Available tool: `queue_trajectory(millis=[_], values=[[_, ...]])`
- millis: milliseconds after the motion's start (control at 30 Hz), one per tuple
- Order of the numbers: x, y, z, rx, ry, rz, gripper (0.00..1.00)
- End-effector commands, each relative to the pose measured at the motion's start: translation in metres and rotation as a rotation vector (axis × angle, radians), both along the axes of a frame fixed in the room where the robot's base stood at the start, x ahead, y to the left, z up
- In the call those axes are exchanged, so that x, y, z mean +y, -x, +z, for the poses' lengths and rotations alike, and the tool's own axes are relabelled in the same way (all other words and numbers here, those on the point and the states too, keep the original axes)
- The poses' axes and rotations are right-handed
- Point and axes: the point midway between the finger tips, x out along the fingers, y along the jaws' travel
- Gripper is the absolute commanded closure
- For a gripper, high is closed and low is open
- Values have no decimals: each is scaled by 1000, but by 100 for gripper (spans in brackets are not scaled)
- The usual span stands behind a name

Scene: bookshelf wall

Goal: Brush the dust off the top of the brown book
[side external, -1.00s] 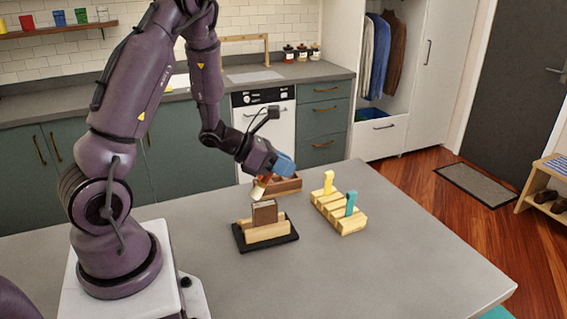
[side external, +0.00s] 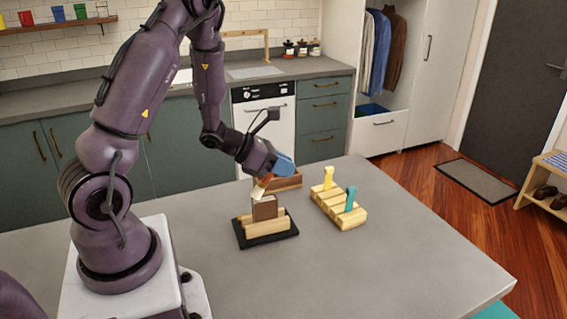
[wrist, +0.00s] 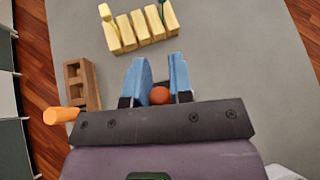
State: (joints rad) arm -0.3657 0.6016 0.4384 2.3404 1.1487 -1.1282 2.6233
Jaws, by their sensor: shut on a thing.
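The brown book (side external: 264,208) stands upright in a pale wooden holder (side external: 268,228) on a black base (side external: 287,235). My gripper (side external: 281,168), with blue fingers, is shut on a small brush (side external: 260,189) with an orange-brown handle and pale bristles. The bristles hang at the top of the book; I cannot tell whether they touch it. In the wrist view, my gripper (wrist: 157,85) has the round reddish handle end (wrist: 159,96) between its fingers. The book and bristles are hidden there. Dust is too small to make out.
A slotted wooden rack (side external: 345,219) holds a yellow piece (side external: 328,177) and a teal piece (side external: 350,198) to the right. A brown wooden box (side external: 289,182) sits behind the book. An orange cylinder (wrist: 60,116) shows at left in the wrist view. The front right table is clear.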

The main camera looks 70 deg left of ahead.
Motion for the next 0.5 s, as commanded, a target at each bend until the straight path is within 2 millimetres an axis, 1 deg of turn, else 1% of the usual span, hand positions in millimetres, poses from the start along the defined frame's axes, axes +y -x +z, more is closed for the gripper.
queue_trajectory(millis=[167,500], values=[[0,-6,0,-2,-2,-1,100],[-2,-36,1,0,-1,-2,100]])
